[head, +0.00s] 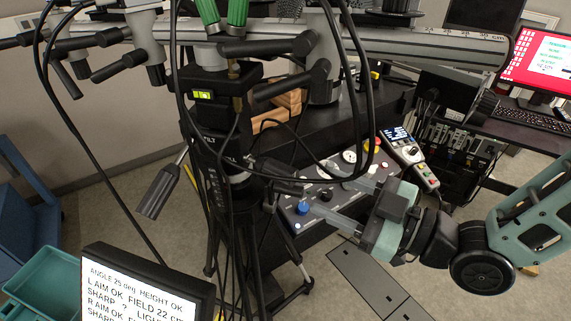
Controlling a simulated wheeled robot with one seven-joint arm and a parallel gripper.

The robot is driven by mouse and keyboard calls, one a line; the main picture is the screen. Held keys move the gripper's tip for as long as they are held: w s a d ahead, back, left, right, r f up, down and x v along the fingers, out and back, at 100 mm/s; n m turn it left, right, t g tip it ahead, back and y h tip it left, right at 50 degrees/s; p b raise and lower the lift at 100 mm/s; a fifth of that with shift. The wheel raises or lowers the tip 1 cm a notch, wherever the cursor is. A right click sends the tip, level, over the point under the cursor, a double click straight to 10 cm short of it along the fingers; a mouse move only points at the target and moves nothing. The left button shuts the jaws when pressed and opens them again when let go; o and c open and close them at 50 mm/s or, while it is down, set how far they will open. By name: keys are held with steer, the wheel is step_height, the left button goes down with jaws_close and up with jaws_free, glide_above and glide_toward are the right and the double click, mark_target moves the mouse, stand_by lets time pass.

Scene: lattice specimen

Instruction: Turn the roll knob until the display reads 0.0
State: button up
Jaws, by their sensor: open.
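My gripper (318,187) reaches in from the right with its two pale fingers apart and nothing seen between them. A black tripod head (228,125) stands left of it, with a "TILT" label and a second label that is partly hidden and ends in "LL". A dark handle or knob (275,170) sticks out from the head toward the fingertips; I cannot tell whether they touch it. I cannot tell for sure which part is the roll knob. A small yellow-green window (203,94) is on the head; no number is readable there. No 0.0 reading is visible.
A control panel (340,172) with a blue knob (302,208) lies behind the fingers. Black cables hang around the head. A text screen (145,290) stands at bottom left, a red monitor (541,62) at upper right. Another handle (160,190) hangs left of the head.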

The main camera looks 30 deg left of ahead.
mark_target(294, 178)
steer(key=a+p, duration=0.1)
steer(key=a, duration=0.2)
steer(key=a+p, duration=0.1)
steer(key=a, duration=0.2)
steer(key=a+p, duration=0.1)
steer(key=a, duration=0.3)
steer(key=shift+w+a, duration=0.1)
steer(key=shift+w, duration=0.15)
steer(key=c, duration=1)
